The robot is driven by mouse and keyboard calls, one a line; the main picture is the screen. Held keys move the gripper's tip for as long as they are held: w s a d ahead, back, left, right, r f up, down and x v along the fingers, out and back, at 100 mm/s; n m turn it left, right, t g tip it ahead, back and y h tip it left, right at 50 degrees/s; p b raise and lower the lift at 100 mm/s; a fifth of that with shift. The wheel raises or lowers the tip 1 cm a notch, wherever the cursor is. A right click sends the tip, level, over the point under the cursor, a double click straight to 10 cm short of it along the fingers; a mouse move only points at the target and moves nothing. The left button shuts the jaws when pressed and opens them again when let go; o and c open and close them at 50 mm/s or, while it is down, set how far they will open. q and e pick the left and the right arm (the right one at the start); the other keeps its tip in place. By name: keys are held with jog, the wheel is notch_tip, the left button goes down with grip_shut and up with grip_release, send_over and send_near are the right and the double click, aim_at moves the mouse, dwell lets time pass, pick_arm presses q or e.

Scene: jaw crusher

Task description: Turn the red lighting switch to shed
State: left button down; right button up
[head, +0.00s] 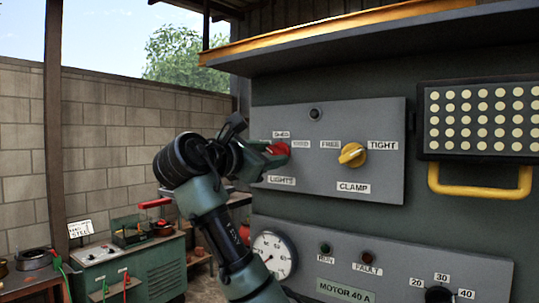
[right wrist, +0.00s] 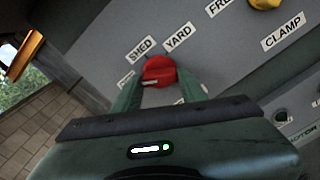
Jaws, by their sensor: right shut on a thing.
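The red lighting switch (head: 279,148) is on the left of the grey panel, above the LIGHTS label (head: 281,181). The SHED label (head: 281,134) is above it and the YARD label (head: 300,144) is to its right. My right gripper (head: 271,156) is shut on the switch. In the right wrist view the red switch (right wrist: 159,71) sits between the two green fingers of my right gripper (right wrist: 160,88). A pale mark shows low on the knob's left side; I cannot tell surely which label it points at. My left gripper is out of view.
The yellow CLAMP knob (head: 353,155) is right of the switch, between FREE and TIGHT. A small dark button (head: 315,114) is above. A yellow handle (head: 480,190) sticks out under the lamp grid. A gauge (head: 273,254) and a lower panel are below.

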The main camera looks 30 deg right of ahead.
jog(key=shift+f+m+b, duration=0.1)
jog(key=shift+m+b, duration=0.55)
jog(key=shift+m, duration=0.35)
jog(key=m+b, duration=0.1)
jog(key=m, duration=0.2)
jog(key=shift+m+b, duration=0.3)
jog(key=shift+b, duration=0.05)
jog(key=m+b, duration=0.1)
jog(key=m, duration=0.1)
jog(key=shift+m, duration=0.3)
jog(key=shift+r+m+b, duration=0.2)
jog(key=shift+m+b, duration=0.15)
jog(key=shift+m, duration=1.55)
